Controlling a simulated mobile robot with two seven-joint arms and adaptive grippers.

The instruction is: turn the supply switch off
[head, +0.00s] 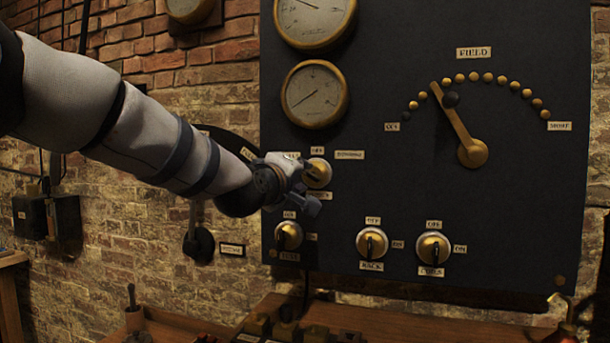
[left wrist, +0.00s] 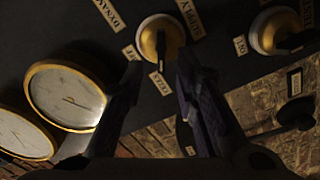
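The supply switch (head: 319,173) is a round brass knob on the dark panel, partly hidden by my left gripper in the head view. In the left wrist view the supply switch (left wrist: 160,38) shows labels around it reading DYNAMO, SUPPLY and CELLS, with a small plate at its left. Its dark handle appears to point down in that view, toward the CELLS label (left wrist: 160,83). My left gripper (head: 308,187) is at the switch in the head view. In the left wrist view my left gripper (left wrist: 158,67) has its fingers apart, with the handle between their tips; contact cannot be told. My right gripper is not in view.
Below stand three more brass switches: one at left (head: 288,236), the RACK switch (head: 372,243) and another at right (head: 433,248). Round gauges (head: 314,95) are above. A FIELD lever (head: 471,152) is at right. A wooden bench (head: 400,325) runs below the panel.

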